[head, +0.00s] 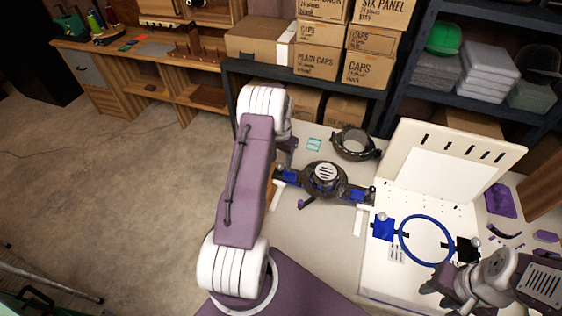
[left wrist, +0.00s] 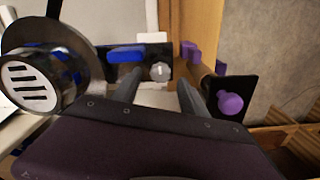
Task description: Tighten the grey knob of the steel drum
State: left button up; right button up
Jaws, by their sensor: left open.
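The steel drum (head: 325,180) is a dark round body with a slotted white cap and blue parts on both sides, on the white table. It is large and partly cut off at the left of the left wrist view (left wrist: 65,80). A small grey knob with a white mark (left wrist: 160,72) shows ahead of my left fingers, beside a blue part. My left gripper (left wrist: 158,92) is open, its two fingers pointing toward the knob, with a visible gap. In the head view my left gripper (head: 288,150) is at the drum's left end, partly hidden by my arm. My right gripper (head: 445,290) is at lower right, away from the drum.
A dark ring clamp (head: 355,145) stands behind the drum. A blue hoop (head: 427,240) lies on a white board (head: 390,285) at right, with an upright slotted panel (head: 450,170) behind it. Purple pieces (head: 501,201) lie further right. Shelves with boxes (head: 317,60) close off the back.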

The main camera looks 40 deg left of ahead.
aim_at(281, 164)
pick_arm(q)
notch_tip(281, 164, up, 8)
dwell(0.5)
